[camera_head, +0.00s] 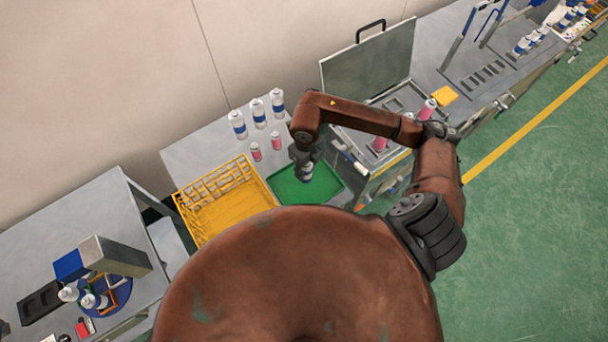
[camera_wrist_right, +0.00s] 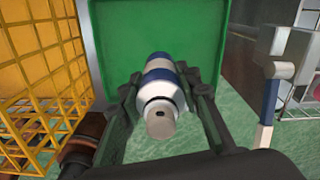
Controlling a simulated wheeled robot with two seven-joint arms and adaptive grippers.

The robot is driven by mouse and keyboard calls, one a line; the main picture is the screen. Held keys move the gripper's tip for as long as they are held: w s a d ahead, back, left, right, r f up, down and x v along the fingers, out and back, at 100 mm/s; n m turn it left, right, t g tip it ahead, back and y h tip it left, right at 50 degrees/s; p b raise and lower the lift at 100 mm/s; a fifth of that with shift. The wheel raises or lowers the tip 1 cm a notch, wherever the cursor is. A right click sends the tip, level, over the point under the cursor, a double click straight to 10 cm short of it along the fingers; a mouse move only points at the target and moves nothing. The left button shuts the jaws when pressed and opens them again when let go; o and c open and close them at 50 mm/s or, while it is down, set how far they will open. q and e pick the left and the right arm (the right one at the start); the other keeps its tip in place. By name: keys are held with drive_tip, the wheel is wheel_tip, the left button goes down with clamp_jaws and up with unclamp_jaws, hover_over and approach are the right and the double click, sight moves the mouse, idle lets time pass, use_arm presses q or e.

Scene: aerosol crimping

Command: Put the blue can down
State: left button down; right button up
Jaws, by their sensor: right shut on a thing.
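The blue can, white with blue bands, is between the fingers of my right gripper (camera_wrist_right: 161,88). In the right wrist view the can (camera_wrist_right: 162,82) points its narrow, pale nozzle end toward the camera. In the head view my right gripper (camera_head: 303,158) points down over the green tray (camera_head: 330,185), with only a little of the can showing below it. The green tray (camera_wrist_right: 150,25) also fills the background behind the can in the wrist view. I cannot tell whether the can's base touches the tray. My left gripper is not in view.
A yellow wire basket (camera_head: 215,200) stands directly left of the tray. Several blue-and-white cans (camera_head: 258,113) and two pink cans (camera_head: 256,151) stand behind it on the grey table. A metal machine with an open lid (camera_head: 370,65) stands to the right.

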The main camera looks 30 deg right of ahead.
sight(305, 177)
wheel_tip(305, 177, down, 2)
wheel_tip(305, 177, down, 4)
drive_tip(key=shift+r+p, duration=0.15)
drive_tip(key=shift+p, duration=0.25)
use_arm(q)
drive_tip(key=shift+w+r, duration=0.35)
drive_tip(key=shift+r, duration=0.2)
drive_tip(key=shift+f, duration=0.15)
use_arm(e)
drive_tip(key=shift+f, duration=0.25)
drive_tip(key=o, duration=1.2)
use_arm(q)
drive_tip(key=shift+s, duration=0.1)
use_arm(e)
drive_tip(key=shift+o, duration=0.2)
